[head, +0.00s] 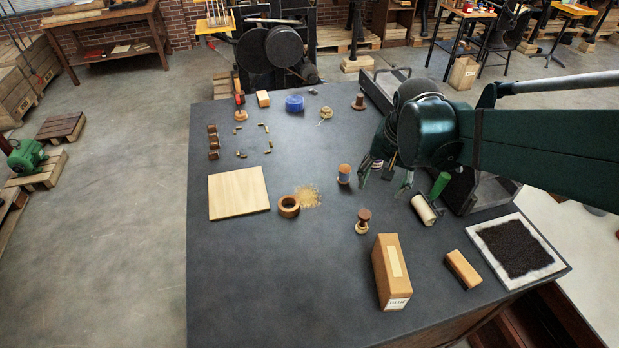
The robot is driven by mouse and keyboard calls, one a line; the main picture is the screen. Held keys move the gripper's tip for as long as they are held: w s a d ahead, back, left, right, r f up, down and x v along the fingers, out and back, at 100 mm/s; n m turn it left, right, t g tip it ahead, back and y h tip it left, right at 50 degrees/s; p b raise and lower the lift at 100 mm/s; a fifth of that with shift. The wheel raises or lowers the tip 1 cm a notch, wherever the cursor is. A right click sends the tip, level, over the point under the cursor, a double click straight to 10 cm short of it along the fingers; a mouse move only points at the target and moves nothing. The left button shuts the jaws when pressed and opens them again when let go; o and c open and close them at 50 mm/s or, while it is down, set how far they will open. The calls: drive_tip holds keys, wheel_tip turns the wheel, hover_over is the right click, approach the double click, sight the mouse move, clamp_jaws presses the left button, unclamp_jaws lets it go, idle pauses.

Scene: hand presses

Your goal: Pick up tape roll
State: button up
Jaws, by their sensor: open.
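A brown tape roll (288,206) lies flat on the dark table, a little left of the table's middle, beside the lower right corner of a pale wooden board. Its central hole faces up. My gripper (382,190) hangs over the table to the right of the tape roll, with its fingers apart and pointing down. The gripper is clear of the tape roll, with a small cylindrical jar between them in the picture. Part of the gripper is hidden behind my arm.
The pale wooden board (238,192) and scattered tan grains (308,195) flank the roll. The jar (344,174), a brown knob (363,221) and a tall brown box (391,271) stand nearby. A roller (424,209) lies right. The table's front left is clear.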

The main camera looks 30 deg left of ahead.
drive_tip(key=s+a+f+g+p, duration=0.1)
drive_tip(key=a+f+p, duration=0.25)
drive_tip(key=a, duration=1.05)
drive_tip(key=g+h+p, duration=0.1)
drive_tip(key=p, duration=0.2)
approach(289, 207)
drive_tip(key=shift+a, duration=0.1)
drive_tip(key=shift+f, duration=0.1)
drive_tip(key=shift+f, duration=1.25)
drive_tip(key=shift+f, duration=0.1)
drive_tip(key=shift+f, duration=2.5)
drive_tip(key=shift+c, duration=0.4)
drive_tip(key=c, duration=0.6)
